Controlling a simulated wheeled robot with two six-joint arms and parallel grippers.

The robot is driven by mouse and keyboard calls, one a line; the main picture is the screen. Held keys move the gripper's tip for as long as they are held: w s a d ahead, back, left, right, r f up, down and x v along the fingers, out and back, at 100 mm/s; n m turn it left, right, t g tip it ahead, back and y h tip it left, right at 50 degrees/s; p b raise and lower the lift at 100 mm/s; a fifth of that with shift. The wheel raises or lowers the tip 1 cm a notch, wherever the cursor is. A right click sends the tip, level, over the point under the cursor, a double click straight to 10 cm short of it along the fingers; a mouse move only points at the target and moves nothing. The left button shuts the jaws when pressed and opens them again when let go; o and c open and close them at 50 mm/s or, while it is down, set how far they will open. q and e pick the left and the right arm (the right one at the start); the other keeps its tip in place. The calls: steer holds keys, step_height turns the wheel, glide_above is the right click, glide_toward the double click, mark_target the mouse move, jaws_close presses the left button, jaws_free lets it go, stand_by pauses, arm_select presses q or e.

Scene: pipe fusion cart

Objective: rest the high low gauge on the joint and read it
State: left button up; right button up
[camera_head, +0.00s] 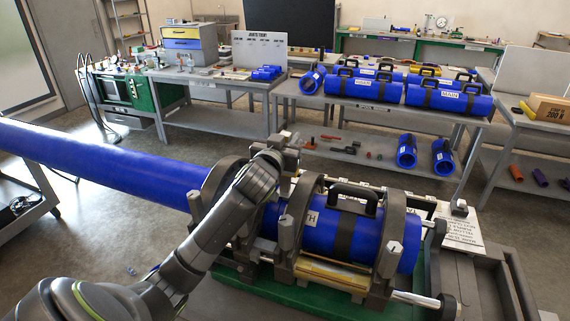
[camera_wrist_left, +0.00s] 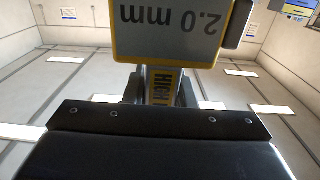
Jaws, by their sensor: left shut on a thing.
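My left gripper (camera_head: 284,152) is shut on the high low gauge and holds it above the pipe clamps. In the left wrist view the gauge (camera_wrist_left: 168,35) is a grey block with a yellow edge. It shows "2.0 mm" upside down, above a yellow strip starting "HIGH". A long blue pipe (camera_head: 110,158) runs in from the left into the clamps. A short blue pipe (camera_head: 325,233) with a black handle sits clamped to its right. The joint between them is largely hidden behind my left arm, and I cannot see the gauge touching it. My right gripper is out of view.
The grey clamp rings (camera_head: 391,240) stand on a green cart (camera_head: 325,300) with upright posts. Behind, a grey table (camera_head: 345,101) carries several blue pipe pieces. A workbench (camera_head: 205,77) stands at the back left. Open floor lies between the cart and the tables.

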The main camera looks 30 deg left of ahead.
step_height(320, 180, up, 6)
steer(key=p, duration=0.5)
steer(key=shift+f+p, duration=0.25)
steer(key=shift+p, duration=0.05)
stand_by(0.3)
stand_by(1.2)
